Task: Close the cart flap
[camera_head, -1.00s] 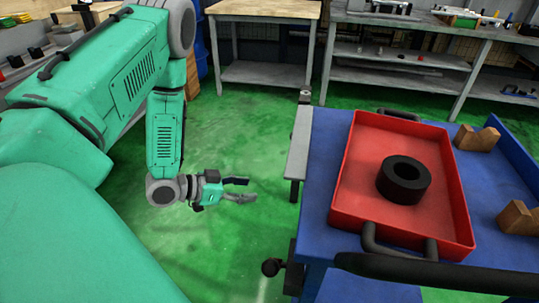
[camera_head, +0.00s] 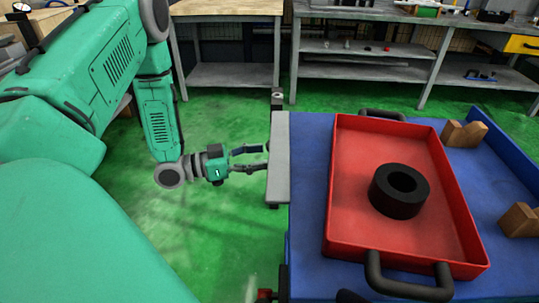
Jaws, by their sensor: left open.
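The cart (camera_head: 307,143) is blue and stands at the right of the head view. Its flap (camera_head: 280,160), a narrow grey panel, sticks out along the cart's left side, roughly level with the top. My left gripper (camera_head: 266,158) is open, with its two dark fingers pointing right at the flap's left edge. The fingertips are at or very near that edge; I cannot tell whether they touch. My right gripper is not in view.
A red tray (camera_head: 352,225) with a black ring (camera_head: 399,191) in it sits on the cart. Wooden blocks (camera_head: 464,134) stand at the cart's right. Workbenches (camera_head: 229,75) line the back. Green floor (camera_head: 225,260) is clear left of the cart.

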